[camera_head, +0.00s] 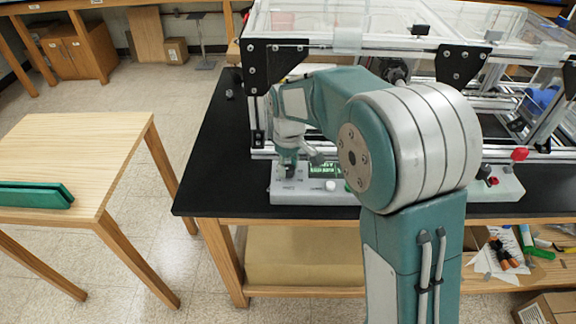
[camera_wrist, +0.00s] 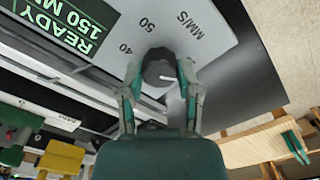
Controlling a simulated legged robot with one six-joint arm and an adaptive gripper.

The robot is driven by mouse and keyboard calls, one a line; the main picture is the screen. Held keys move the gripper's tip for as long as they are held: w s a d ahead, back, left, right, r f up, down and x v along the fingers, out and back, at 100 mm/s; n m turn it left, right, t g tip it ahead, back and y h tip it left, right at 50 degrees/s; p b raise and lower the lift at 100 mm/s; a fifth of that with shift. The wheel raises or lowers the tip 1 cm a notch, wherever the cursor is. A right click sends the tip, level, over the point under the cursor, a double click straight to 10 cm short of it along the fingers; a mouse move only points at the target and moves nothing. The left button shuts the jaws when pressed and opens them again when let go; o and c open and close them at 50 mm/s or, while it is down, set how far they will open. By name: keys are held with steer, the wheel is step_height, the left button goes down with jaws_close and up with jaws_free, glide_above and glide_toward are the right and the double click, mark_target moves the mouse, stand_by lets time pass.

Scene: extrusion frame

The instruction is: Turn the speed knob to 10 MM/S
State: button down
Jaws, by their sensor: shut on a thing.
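The dark round speed knob (camera_wrist: 158,66) sits on the light face of the control box, in the upper middle of the wrist view. My gripper (camera_wrist: 160,76) has one finger on each side of the knob and is shut on it. A short white line shows on the knob, pointing toward the right finger. The printed marks "40", "50" and "MM/S" show around it; other marks are hidden by my gripper. In the head view my gripper (camera_head: 288,162) reaches down to the left end of the control box (camera_head: 322,198), with the knob mostly hidden.
A green display (camera_wrist: 68,22) reading "READY" and "150 M…" is beside the knob. The extrusion frame (camera_head: 350,45) stands behind the box on the black table (camera_head: 210,180). A red knob (camera_head: 519,154) is at the right. A wooden table (camera_head: 75,150) with a green item stands left.

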mark_target(288, 167)
steer(key=shift+c, duration=1.5)
jaws_free()
steer(key=shift+s+f, duration=0.1)
steer(key=shift+f, duration=0.05)
step_height(288, 167, up, 12)
steer(key=s+d+r+m+t, duration=0.3)
steer(key=s+d+r+m, duration=0.15)
steer(key=s+d, duration=0.6)
steer(key=s+d+f+m+t, duration=0.1)
steer(key=s+d+m, duration=0.1)
steer(key=s, duration=0.5)
steer(key=s+d+f+m+t, duration=0.1)
steer(key=s+f+m, duration=0.1)
steer(key=s, duration=0.6)
steer(key=shift+d+t, duration=0.3)
steer(key=shift+d, duration=0.1)
